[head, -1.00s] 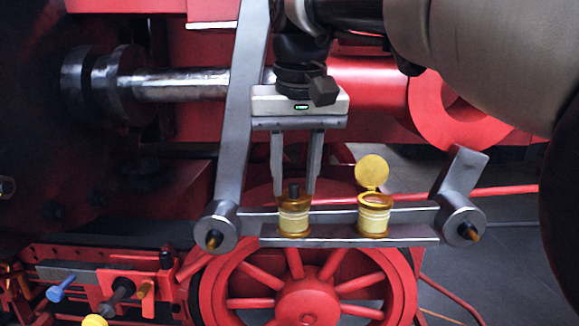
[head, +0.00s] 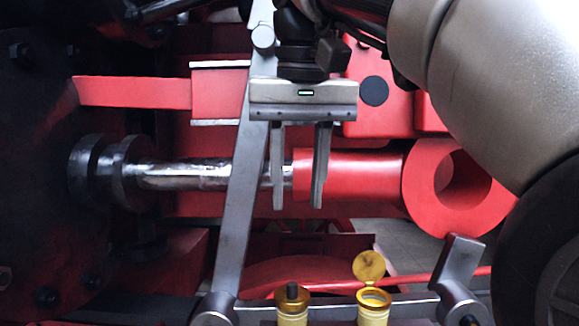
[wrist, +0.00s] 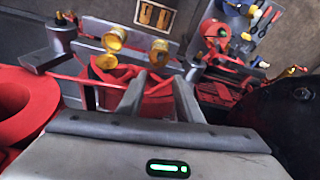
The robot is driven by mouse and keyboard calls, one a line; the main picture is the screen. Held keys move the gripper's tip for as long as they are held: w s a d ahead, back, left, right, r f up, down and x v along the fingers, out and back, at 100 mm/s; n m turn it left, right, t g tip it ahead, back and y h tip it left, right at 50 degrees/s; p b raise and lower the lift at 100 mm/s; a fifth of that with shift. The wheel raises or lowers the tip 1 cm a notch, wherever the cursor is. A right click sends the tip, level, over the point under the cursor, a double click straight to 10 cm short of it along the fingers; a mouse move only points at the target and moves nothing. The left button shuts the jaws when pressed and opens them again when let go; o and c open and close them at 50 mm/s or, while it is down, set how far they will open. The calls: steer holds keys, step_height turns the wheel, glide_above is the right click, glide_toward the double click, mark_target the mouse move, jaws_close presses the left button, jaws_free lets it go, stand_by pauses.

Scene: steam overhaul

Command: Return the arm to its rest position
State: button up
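My gripper (head: 299,200) hangs fingers down in the head view, in front of the grey link and the red rod. Its two fingers are apart with nothing between them. In the wrist view my gripper (wrist: 155,95) also shows with its fingers spread and empty. Below it in the head view are two brass oil cups on a grey bar. The left cup (head: 292,308) has a dark plug in its top. The right cup (head: 373,307) has its round yellow lid raised. The cups' lower parts are cut off by the frame's bottom edge.
A grey slanted link (head: 241,190) stands close to my gripper's left. A steel rod (head: 185,173) and red ring-ended rod (head: 420,195) run behind it. In the wrist view, a board with tools (wrist: 262,20) stands in the background.

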steer(key=shift+s+r, duration=0.15)
steer(key=shift+r, duration=0.4)
steer(key=shift+f, duration=0.1)
steer(key=s+d+f+t, duration=0.1)
steer(key=s+d+f, duration=0.2)
steer(key=f, duration=0.6)
steer(key=s+d+f+m+p, duration=0.1)
steer(key=s+d+f, duration=0.3)
steer(key=f, duration=0.5)
steer(key=s+d+f+t, duration=0.1)
steer(key=s+d+f, duration=0.3)
steer(key=f, duration=0.6)
steer(key=shift+s+d+t, duration=0.15)
steer(key=shift+d+t, duration=0.15)
steer(key=shift+d, duration=0.35)
